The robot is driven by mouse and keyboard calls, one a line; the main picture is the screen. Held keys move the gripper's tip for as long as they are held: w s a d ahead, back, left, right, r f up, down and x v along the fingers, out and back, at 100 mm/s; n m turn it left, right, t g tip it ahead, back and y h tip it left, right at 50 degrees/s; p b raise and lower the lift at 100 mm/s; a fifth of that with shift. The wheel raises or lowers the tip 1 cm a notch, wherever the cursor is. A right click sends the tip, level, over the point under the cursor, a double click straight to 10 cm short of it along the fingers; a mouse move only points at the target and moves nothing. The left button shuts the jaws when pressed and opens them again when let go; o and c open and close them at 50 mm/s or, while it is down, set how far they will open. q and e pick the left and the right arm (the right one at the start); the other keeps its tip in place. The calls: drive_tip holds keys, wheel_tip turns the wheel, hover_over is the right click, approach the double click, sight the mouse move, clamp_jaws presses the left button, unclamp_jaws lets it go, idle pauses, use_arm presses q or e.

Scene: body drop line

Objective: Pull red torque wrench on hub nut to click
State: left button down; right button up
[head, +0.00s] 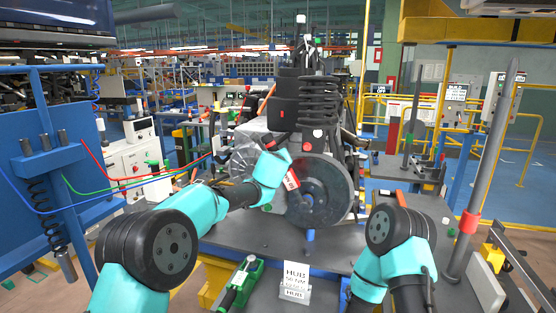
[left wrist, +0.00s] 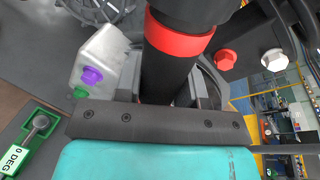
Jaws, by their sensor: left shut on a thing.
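My left gripper (head: 285,168) reaches in from the left to the front of the dark hub disc (head: 325,190). In the left wrist view it is shut on a black shaft with a red band (left wrist: 178,40), which appears to be the torque wrench. In the head view a small red part with pale marking (head: 291,180) shows just beyond the gripper. The hub nut and the wrench's head are hidden, so I cannot tell how they meet. My right arm is at the lower right; its gripper is not visible.
The green tool's 0 DEG label shows in the left wrist view (left wrist: 14,160). A tall grey post with a red band (head: 470,222) rises at right. A strut with a coil spring (head: 319,100) stands above the disc.

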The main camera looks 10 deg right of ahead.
use_arm(q)
drive_tip(key=shift+w+d+r, duration=0.1)
drive_tip(key=shift+w, duration=0.15)
idle(0.3)
drive_tip(key=shift+s+d+r+m+t, duration=0.15)
drive_tip(key=shift+s+d+r+m, duration=0.2)
drive_tip(key=shift+d, duration=0.25)
drive_tip(key=shift+s+d+r+m+t, duration=0.1)
drive_tip(key=shift+s+d+r+m, duration=0.15)
drive_tip(key=shift+d, duration=0.3)
drive_tip(key=shift+s+d+r+m+t, duration=0.15)
drive_tip(key=shift+s+d+r+m, duration=0.1)
drive_tip(key=shift+s+d+m, duration=0.25)
drive_tip(key=shift+w+a+f+n, duration=0.2)
drive_tip(key=shift+w+a+n, duration=0.15)
drive_tip(key=shift+a, duration=0.1)
drive_tip(key=shift+w+a+f+n, duration=0.2)
drive_tip(key=shift+w+a+n, duration=0.15)
drive_tip(key=shift+a, duration=0.1)
drive_tip(key=shift+s, duration=0.1)
drive_tip(key=s, duration=0.1)
drive_tip(key=s+a, duration=0.1)
drive_tip(key=s, duration=0.1)
drive_tip(key=s+a, duration=0.1)
drive_tip(key=shift+s+a, duration=0.15)
drive_tip(key=shift+a, duration=0.1)
drive_tip(key=shift+f, duration=0.15)
